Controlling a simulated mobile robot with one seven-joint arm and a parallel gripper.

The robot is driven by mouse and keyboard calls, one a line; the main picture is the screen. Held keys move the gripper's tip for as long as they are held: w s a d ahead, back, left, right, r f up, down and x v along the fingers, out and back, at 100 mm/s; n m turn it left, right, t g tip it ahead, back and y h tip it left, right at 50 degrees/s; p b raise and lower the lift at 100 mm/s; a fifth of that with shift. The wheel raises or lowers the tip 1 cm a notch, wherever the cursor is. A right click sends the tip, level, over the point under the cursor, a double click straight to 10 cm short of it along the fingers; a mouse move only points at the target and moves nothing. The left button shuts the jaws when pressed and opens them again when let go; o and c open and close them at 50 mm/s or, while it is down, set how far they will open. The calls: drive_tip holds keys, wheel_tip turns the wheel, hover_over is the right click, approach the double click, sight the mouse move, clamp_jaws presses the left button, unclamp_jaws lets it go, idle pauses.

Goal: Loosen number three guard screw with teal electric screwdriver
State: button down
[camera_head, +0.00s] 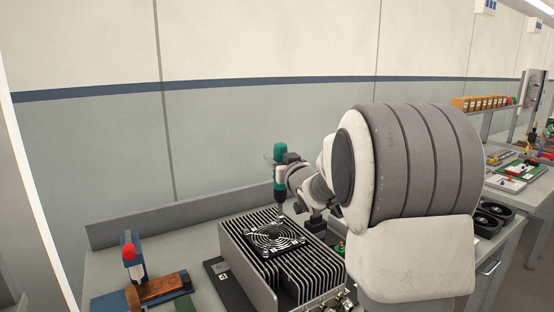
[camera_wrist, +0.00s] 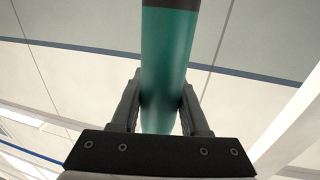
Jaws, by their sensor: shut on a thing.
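The teal electric screwdriver (camera_head: 279,176) stands about upright in the head view, its tip down at the fan guard. My gripper (camera_head: 287,175) is shut on the screwdriver; in the wrist view both fingers (camera_wrist: 160,108) close around its teal body (camera_wrist: 168,60). The round wire fan guard (camera_head: 274,237) lies on top of the black finned unit (camera_head: 305,270). The tip is near the guard's far right edge. I cannot tell whether it touches a screw. The screws and their numbers are too small to make out.
A blue stand with a red knob (camera_head: 129,251) and a brown block (camera_head: 158,288) are at the left on the bench (camera_head: 120,262). Connectors (camera_head: 345,301) stick out at the unit's front right. Black round parts (camera_head: 492,215) lie at the right. A low ledge (camera_head: 180,214) runs along the back.

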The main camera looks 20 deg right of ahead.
drive_tip(key=shift+f, duration=0.35)
wheel_tip(320, 180, up, 7)
drive_tip(key=p, duration=0.4)
drive_tip(key=shift+f, duration=0.15)
idle(1.0)
